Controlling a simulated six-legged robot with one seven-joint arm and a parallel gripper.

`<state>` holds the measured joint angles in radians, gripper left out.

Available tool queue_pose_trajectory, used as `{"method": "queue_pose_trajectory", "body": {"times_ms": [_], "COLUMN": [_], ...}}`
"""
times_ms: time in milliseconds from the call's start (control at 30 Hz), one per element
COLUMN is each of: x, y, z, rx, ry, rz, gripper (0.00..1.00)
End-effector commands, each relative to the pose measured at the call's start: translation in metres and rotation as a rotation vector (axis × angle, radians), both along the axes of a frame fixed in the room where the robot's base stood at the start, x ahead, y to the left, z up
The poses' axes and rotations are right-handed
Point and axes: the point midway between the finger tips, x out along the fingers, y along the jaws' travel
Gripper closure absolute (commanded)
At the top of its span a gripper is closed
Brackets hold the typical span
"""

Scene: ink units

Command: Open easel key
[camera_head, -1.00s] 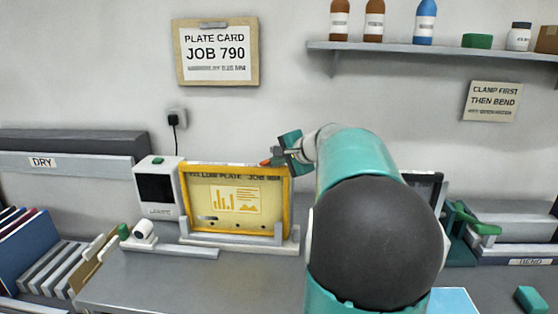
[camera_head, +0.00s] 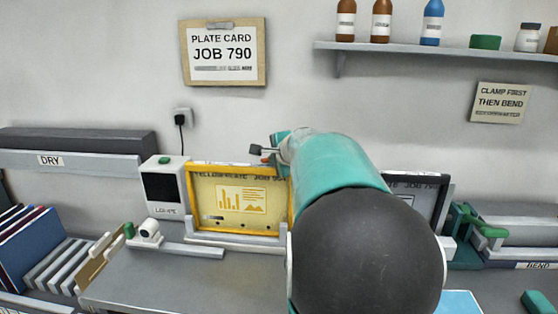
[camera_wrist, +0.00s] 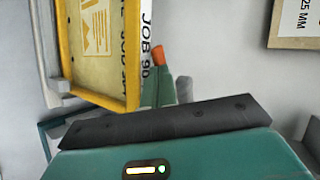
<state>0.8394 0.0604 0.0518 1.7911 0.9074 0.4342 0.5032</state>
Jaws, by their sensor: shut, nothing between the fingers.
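The black-framed plate (camera_head: 425,188) stands on the bench right of centre in the head view, mostly hidden behind my arm; I take it for the key easel. The yellow-framed plate (camera_head: 240,198) stands upright on its easel to the left, and fills the upper left of the wrist view (camera_wrist: 98,40). My gripper (camera_head: 258,150) is shut and empty, near the yellow frame's upper right corner in the picture. In the wrist view an orange fingertip (camera_wrist: 163,60) shows beside the yellow frame; I cannot tell whether they touch.
A white boxy device (camera_head: 164,188) stands left of the yellow plate. A green-handled bender (camera_head: 480,225) is at the right. A drying rack (camera_head: 70,155) and upright plates (camera_head: 45,250) are at the left. A shelf with bottles (camera_head: 430,47) hangs above.

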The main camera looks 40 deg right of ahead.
Motion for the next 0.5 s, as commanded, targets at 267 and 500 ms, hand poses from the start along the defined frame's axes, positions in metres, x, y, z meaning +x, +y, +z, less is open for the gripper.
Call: {"method": "queue_pose_trajectory", "body": {"times_ms": [267, 500], "x": [0.014, 0.02], "y": [0.003, 0.002], "z": [0.0, -0.001], "rx": [0.001, 0.001], "ry": [0.001, 0.002], "rz": [0.004, 0.004], "gripper": [1.0, 1.0]}}
